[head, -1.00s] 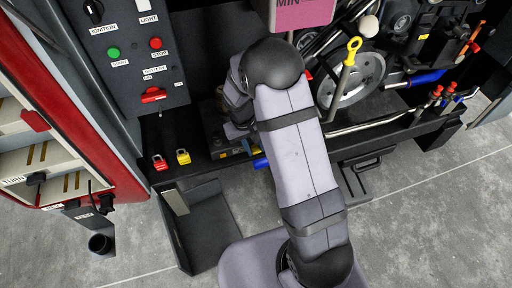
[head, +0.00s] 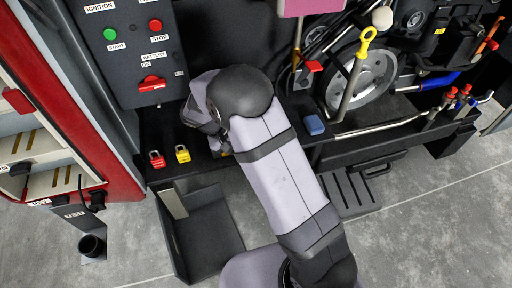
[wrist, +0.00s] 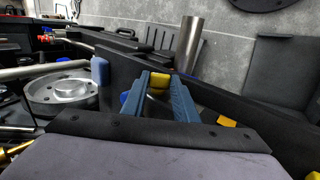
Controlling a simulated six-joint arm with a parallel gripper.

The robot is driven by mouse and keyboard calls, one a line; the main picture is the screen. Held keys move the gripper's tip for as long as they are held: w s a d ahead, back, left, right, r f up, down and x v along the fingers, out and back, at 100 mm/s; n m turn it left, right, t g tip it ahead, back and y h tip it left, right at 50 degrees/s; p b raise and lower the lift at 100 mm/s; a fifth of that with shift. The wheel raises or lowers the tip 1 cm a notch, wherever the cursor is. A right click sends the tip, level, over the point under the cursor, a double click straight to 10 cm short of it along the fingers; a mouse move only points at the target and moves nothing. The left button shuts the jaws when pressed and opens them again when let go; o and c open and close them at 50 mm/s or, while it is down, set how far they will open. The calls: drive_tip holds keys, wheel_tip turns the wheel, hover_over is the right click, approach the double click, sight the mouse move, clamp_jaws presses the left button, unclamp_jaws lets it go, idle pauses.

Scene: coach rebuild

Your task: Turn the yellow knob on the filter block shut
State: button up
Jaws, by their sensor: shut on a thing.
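In the wrist view, the yellow knob (wrist: 159,82) shows between the tips of my gripper's blue fingers (wrist: 160,88). The fingers are closed on it, one on each side. Most of the filter block is hidden behind the fingers; a small blue part (wrist: 124,98) shows just left of them. In the head view, my arm covers the gripper and the filter block, with only a sliver of something yellowish below the wrist. I cannot tell the knob's angle from either view.
A red padlock (head: 156,159) and a yellow padlock (head: 182,153) lie on the black shelf, left of my wrist. A blue block (head: 313,125) stands right of my arm. A yellow-handled dipstick (head: 367,37) rises before the metal pulley. An open dark bin (head: 205,240) sits below.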

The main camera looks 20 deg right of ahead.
drive_tip(key=o, duration=1.1)
drive_tip(key=shift+c, duration=0.2)
drive_tip(key=shift+r, duration=0.1)
